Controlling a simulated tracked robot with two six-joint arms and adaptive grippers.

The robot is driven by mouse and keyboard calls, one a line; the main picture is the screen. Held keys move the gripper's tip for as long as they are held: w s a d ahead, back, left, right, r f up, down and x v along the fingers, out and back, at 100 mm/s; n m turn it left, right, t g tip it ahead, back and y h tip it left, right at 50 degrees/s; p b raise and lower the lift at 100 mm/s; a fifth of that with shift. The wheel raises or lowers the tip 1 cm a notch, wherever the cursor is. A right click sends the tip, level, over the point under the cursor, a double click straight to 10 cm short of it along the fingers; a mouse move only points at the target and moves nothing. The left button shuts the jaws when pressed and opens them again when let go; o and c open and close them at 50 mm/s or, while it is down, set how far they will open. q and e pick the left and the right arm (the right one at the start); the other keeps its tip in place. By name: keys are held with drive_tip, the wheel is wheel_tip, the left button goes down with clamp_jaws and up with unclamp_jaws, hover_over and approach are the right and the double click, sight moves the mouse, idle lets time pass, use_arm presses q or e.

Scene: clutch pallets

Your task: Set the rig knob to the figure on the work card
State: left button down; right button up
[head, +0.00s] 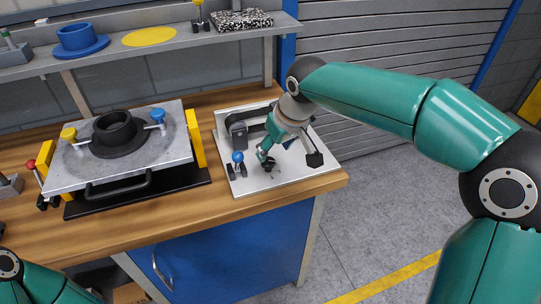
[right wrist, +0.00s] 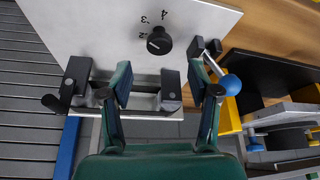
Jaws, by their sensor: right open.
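The rig knob (right wrist: 159,41) is a black round knob on a white plate (right wrist: 100,22). Small figures 2, 3 and 4 stand around its left and upper side in the right wrist view. A pale mark shows on the knob's left part, near the 2; its exact aim is hard to tell. In the head view the knob (head: 269,164) sits just below my right gripper (head: 274,150). My right gripper (right wrist: 162,84) is open and empty, its fingers apart from the knob. I cannot make out a work card. Only part of my left arm shows, at bottom left.
A metal bar with black blocks (right wrist: 171,84) lies beneath the right fingers. A blue-balled lever (head: 238,158) stands left of the knob. Further left is a grey pallet (head: 165,172) bearing a black flanged ring (head: 117,132). A shelf (head: 190,42) runs behind. The bench front is clear.

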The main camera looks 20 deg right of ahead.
drive_tip(key=v, duration=0.5)
drive_tip(key=shift+s+r, duration=0.1)
drive_tip(key=shift+r, duration=0.25)
